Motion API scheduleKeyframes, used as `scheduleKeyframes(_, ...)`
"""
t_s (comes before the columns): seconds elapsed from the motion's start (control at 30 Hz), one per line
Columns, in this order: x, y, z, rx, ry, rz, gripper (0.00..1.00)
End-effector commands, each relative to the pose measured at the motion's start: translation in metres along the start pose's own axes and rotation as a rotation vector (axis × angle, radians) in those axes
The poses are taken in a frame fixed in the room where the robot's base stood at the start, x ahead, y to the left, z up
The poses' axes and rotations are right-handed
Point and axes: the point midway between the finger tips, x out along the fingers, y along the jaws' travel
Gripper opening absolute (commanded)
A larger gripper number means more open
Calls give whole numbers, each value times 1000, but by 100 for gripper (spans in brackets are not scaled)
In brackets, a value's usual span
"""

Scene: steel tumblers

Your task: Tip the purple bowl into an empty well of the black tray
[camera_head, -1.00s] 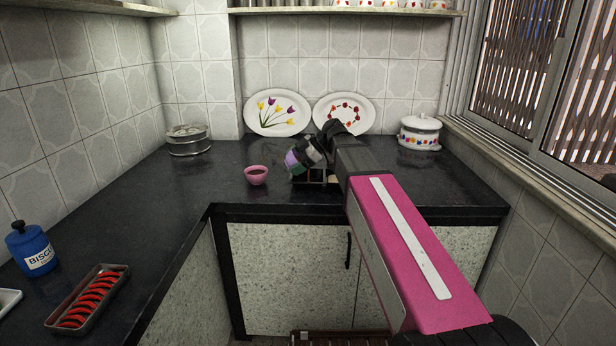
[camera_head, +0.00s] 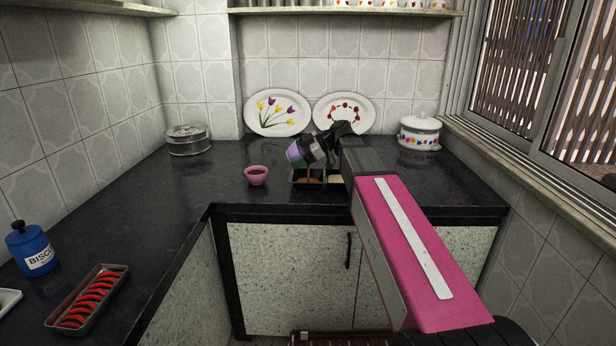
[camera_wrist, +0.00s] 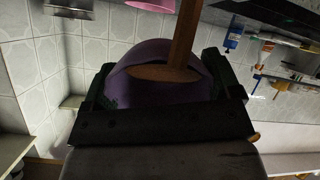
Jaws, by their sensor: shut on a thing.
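My gripper (camera_head: 318,149) is shut on the purple bowl (camera_head: 295,153) and holds it steeply tilted above the black tray (camera_head: 308,186). A brown stream (camera_head: 309,173) falls from the bowl into the tray's left well, where brown stuff shows. The well to its right has pale contents; the rest of the tray is partly hidden by my arm. In the wrist view the purple bowl (camera_wrist: 142,55) sits between both fingers, with brown liquid inside and a brown stream (camera_wrist: 184,40) leaving over its rim.
A pink bowl (camera_head: 256,178) with dark contents stands just left of the tray. Two decorated plates (camera_head: 278,112) lean on the back wall. A lidded white pot (camera_head: 419,134) stands to the right, a steel tin (camera_head: 188,142) at back left. The left counter has free room.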

Motion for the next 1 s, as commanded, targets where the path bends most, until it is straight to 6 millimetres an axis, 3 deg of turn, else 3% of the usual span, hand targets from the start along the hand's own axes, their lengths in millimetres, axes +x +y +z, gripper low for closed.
scheduleKeyframes(1.0, -17, 7, -18, 0, 191, 79, 59)
